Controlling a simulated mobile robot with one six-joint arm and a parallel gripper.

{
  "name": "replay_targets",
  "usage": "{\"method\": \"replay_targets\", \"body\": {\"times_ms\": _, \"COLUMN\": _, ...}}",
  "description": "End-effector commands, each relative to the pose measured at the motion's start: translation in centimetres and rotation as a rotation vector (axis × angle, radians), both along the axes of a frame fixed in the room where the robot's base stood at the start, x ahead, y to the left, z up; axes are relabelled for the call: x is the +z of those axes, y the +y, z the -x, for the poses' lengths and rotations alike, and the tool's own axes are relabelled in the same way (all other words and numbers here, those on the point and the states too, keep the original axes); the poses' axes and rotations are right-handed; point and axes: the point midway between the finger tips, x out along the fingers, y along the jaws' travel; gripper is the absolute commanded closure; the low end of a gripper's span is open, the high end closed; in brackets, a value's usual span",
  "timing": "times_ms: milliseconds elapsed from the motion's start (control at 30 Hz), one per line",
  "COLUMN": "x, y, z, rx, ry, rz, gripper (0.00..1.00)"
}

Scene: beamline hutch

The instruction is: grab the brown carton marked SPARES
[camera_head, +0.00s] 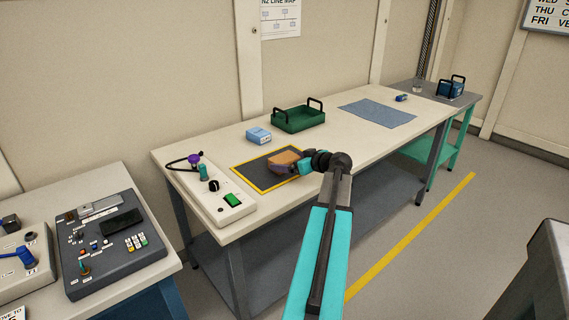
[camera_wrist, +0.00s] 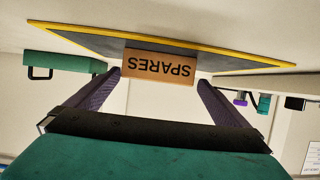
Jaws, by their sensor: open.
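The brown carton (camera_wrist: 158,67) shows the word SPARES, upside down in the wrist view. In the head view the carton (camera_head: 283,158) sits on a dark mat with a yellow border (camera_head: 249,171) on the long bench. My gripper (camera_wrist: 160,85) is open, with one purple finger on each side of the carton in the wrist picture. Gaps show between the carton and both fingers. In the head view my gripper (camera_head: 290,162) is at the carton and partly hides it. I cannot tell how deep the fingers reach around it.
A light blue box (camera_head: 258,135) and a green tray with black handles (camera_head: 299,119) stand behind the mat. A white control panel with a green switch (camera_head: 213,192) lies to its left. A blue cloth (camera_head: 377,113) lies farther right. The bench top (camera_head: 334,143) between is clear.

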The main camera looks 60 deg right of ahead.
Motion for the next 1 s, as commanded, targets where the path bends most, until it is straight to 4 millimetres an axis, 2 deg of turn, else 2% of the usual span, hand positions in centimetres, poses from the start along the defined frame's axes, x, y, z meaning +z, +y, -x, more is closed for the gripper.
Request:
{"method": "replay_targets", "body": {"times_ms": 433, "x": -2.3, "y": -1.6, "z": -3.6, "rx": 0.001, "ry": 0.001, "rz": -0.001, "gripper": 0.00}}
{"method": "replay_targets", "body": {"times_ms": 1000, "x": -2.4, "y": -1.7, "z": -3.8, "rx": -0.001, "ry": 0.000, "rz": -0.001, "gripper": 0.00}}
